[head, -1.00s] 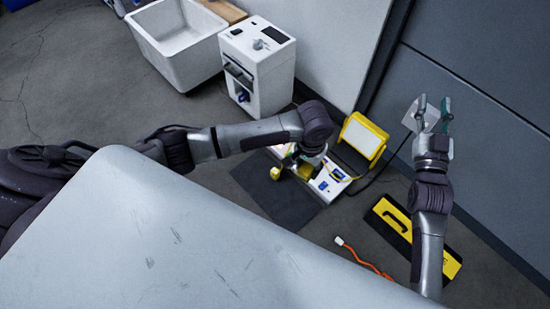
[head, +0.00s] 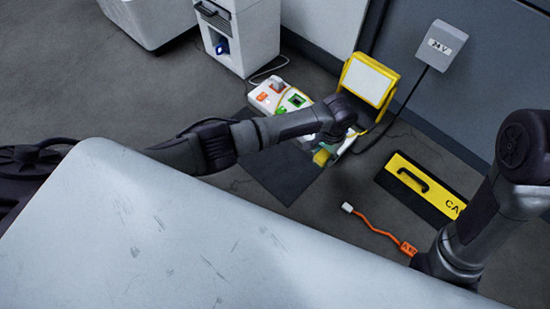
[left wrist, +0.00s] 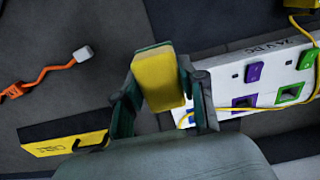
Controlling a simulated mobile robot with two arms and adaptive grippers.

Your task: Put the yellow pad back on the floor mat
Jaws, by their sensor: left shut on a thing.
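In the left wrist view the pad (left wrist: 158,82) stands out between the two green-tipped fingers. The dark floor mat (head: 285,182) lies flat, left of and below the gripper in the head view. Its dark surface also shows at the top of the left wrist view (left wrist: 205,18). I cannot tell the pad's exact height above the floor. My right arm shows at the right, but its gripper is out of the picture.
The white power strip (head: 268,97) with coloured switches lies beside the mat. A yellow work lamp (head: 368,80) stands behind it. An orange cable (head: 378,232) and a yellow-and-black caution board (head: 420,182) lie to the right. A grey wall box (head: 441,45) hangs behind.

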